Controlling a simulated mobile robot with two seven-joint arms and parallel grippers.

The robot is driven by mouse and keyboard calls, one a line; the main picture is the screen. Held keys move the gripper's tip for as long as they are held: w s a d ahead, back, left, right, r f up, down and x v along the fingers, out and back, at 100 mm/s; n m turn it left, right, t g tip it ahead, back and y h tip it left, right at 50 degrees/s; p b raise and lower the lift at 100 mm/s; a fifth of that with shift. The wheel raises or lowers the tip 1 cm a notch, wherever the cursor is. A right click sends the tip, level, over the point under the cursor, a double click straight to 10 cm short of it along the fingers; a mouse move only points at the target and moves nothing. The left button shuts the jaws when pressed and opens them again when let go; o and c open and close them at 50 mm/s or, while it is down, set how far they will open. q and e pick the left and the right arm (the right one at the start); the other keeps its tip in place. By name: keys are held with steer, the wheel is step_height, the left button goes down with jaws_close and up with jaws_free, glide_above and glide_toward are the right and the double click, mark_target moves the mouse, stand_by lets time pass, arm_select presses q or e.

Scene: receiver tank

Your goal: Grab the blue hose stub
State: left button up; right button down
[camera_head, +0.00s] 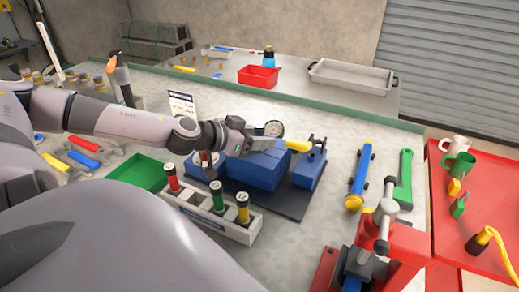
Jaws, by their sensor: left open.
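I cannot single out the blue hose stub for sure. A rack (237,229) at the front of the bench holds black-ended stubs: a red one (172,178), a green one (217,197) and a yellow one (243,208), all upright. No blue stub shows in it. A blue cylinder (361,172) with dark fittings and a yellow end lies apart on the right of the bench. My left gripper (262,137) is open above the blue tank (258,172), pointing right, and hides part of what is behind it. My right gripper is not in view.
A green tray (144,173) sits left of the rack. A red vise (404,240) and a green-handled tool (404,178) are at the right. A red side table (480,205) holds mugs. A red bin (258,76) and a grey tray (352,78) stand at the back.

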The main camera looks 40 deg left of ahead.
arm_select(q)
steer(key=shift+w+d+f+b, duration=0.1)
steer(key=shift+w+b, duration=0.1)
steer(key=shift+b, duration=0.1)
jaws_close()
